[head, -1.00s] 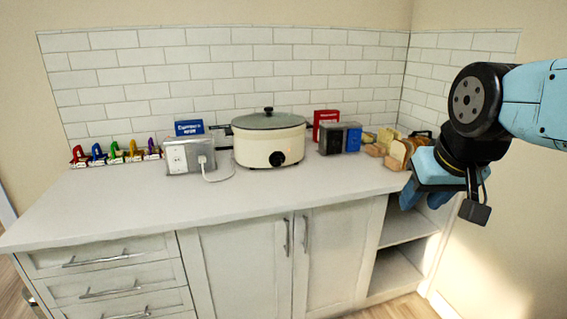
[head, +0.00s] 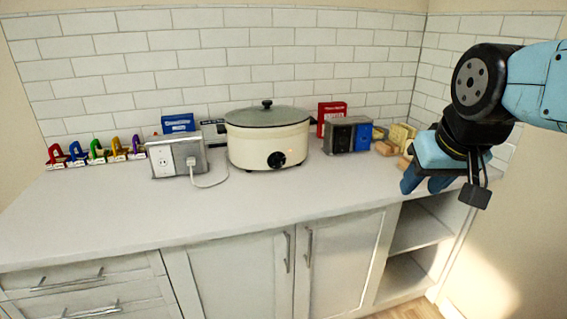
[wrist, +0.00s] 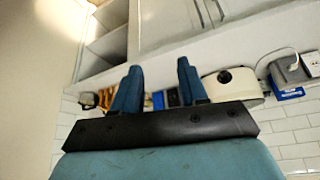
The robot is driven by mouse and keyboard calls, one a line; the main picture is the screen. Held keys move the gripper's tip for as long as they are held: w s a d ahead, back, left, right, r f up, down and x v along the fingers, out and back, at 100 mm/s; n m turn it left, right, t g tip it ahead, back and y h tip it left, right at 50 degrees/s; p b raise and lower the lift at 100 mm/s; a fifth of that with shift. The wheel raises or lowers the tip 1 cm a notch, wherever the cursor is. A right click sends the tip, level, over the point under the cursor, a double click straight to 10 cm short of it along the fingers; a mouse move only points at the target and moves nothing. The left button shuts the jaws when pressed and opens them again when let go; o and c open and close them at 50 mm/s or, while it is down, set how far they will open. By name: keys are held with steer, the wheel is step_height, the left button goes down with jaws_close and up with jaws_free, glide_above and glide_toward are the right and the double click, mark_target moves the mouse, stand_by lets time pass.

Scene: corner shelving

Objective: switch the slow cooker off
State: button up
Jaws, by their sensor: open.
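The slow cooker (head: 249,147) is cream with a glass lid and a black lid knob, and stands on the counter against the tiled wall. A white plug with a cord sits in the grey outlet box (head: 164,160) left of the cooker. My gripper (head: 426,187) is open and empty, over the counter's right end, well right of the cooker. In the wrist view my gripper (wrist: 158,88) shows its two blue fingers apart, and the cooker (wrist: 216,88) appears upside down to their right.
A black and blue box (head: 347,137) and a red box (head: 331,115) stand right of the cooker. Bread-like pieces (head: 400,138) lie near my gripper. Several coloured items (head: 97,151) line the left back. The front of the counter (head: 210,210) is clear.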

steer(key=shift+o, duration=1.4)
steer(key=shift+w, duration=0.3)
steer(key=shift+o, duration=0.2)
steer(key=w+f+m+t, duration=0.2)
steer(key=w+t, duration=0.1)
steer(key=w, duration=1.2)
steer(key=shift+w+f+m, duration=0.2)
steer(key=shift+w+m, duration=0.1)
steer(key=shift+w, duration=0.1)
steer(key=m+t+y, duration=0.4)
steer(key=t+y, duration=0.1)
steer(key=y, duration=0.5)
glide_toward(280, 163)
steer(key=s+d, duration=0.1)
steer(key=d, duration=0.1)
steer(key=s+d+r, duration=0.1)
steer(key=s+d, duration=0.1)
steer(key=shift+s+r, duration=0.2)
steer(key=shift+s, duration=0.1)
steer(key=shift+a+f+g, duration=0.2)
steer(key=shift+a+g, duration=0.1)
steer(key=shift+w+a+f, duration=0.1)
steer(key=shift+w+a, duration=0.1)
steer(key=shift+a, duration=0.1)
steer(key=x, duration=1.3)
